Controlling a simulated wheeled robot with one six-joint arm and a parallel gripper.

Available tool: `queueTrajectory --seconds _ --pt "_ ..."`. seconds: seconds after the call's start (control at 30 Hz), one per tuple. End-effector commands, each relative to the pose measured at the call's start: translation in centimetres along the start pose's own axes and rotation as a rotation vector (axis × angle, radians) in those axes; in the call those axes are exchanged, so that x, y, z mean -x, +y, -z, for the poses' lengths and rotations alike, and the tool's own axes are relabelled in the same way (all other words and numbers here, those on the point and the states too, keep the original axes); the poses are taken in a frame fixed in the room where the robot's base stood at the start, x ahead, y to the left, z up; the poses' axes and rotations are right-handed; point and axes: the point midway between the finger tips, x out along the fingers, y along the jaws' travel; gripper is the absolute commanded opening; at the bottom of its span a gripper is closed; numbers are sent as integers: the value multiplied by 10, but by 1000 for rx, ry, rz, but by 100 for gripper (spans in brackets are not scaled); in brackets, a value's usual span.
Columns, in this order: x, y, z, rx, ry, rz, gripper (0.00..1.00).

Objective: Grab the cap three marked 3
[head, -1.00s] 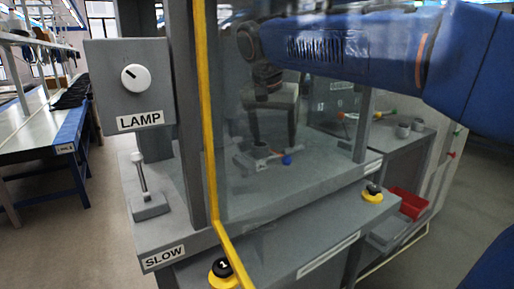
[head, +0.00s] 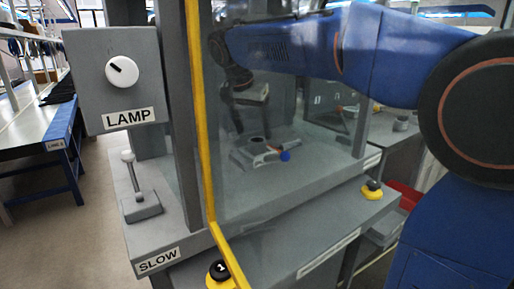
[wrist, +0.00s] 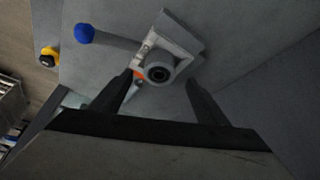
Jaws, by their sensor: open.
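No cap with a readable 3 shows in either view. My gripper (wrist: 161,80) is open and empty in the wrist view, its two dark fingers apart. Between and just beyond the fingertips is a round grey fitting (wrist: 159,72) with a dark hole, on a grey block (wrist: 182,38).
A clear panel with a yellow edge (head: 206,130) stands in front of the bench. A LAMP box (head: 118,75) and a small lever (head: 133,180) are at left. Yellow-based black knobs (head: 372,189) sit on the front ledge. A red bin (head: 408,195) is at right.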

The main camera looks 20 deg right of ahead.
Motion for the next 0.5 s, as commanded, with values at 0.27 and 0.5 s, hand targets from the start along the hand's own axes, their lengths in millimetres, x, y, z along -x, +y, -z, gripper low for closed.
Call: queueTrajectory --seconds 0.27,0.5 --pt "-33 2 8 0 -1 -3 68" --pt "-51 1 7 0 0 0 68"
